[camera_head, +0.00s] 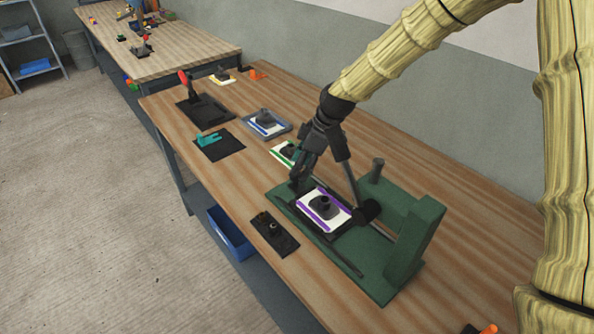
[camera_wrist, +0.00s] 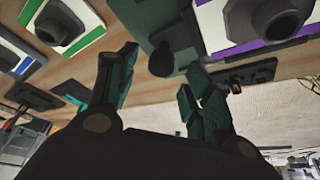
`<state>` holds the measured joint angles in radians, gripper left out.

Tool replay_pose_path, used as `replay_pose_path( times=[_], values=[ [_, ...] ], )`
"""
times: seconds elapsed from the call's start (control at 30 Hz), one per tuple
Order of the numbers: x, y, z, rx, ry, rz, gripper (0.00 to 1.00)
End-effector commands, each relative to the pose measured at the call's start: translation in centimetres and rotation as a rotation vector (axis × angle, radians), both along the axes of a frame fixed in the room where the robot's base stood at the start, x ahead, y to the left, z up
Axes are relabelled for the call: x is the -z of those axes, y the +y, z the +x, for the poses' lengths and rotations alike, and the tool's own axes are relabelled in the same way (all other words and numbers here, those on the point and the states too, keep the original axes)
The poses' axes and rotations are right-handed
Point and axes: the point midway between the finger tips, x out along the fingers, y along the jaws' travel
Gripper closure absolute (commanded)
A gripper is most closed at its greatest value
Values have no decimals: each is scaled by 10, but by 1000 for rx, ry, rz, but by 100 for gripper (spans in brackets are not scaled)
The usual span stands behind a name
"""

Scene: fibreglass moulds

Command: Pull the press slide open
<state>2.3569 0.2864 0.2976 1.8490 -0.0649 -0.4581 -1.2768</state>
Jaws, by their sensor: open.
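The green press (camera_head: 410,245) stands on the near table, with an upright block on its right. Its dark slide carries a white plate with purple edges (camera_head: 311,207) and a dark knobbed mould (camera_head: 325,205). My gripper (camera_head: 298,183) is low at the slide's back-left corner, beside the plate. In the wrist view my gripper (camera_wrist: 160,72) is open, and a dark rounded knob (camera_wrist: 161,62) on a green part (camera_wrist: 178,30) shows between and beyond the fingertips. The purple-edged plate (camera_wrist: 220,40) is at upper right there. I cannot tell whether the fingers touch the knob.
A green-edged plate (camera_head: 281,156) lies just behind my gripper, and a blue-edged one (camera_head: 265,124) further back. A dark plate (camera_head: 274,234) lies left of the press near the table edge. A blue bin (camera_head: 230,235) is below. The table right of the plates is mostly clear.

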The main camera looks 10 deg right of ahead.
Motion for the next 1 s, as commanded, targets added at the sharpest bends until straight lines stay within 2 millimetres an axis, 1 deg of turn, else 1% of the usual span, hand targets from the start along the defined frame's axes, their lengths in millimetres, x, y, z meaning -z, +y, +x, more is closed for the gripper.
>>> replay_pose_path(
  times=[0.03,0.2,0.4,0.5,0.67,1.0],
  values=[
    [-11,-4,0,1,-4,1,49],
    [-39,-15,-3,1,-2,2,49],
    [-66,-26,-7,0,-3,1,49],
    [-74,-29,-8,-1,-1,1,49],
    [-80,-32,-9,-1,-1,1,49],
    [-81,-32,-8,0,-1,1,49]
  ],
)
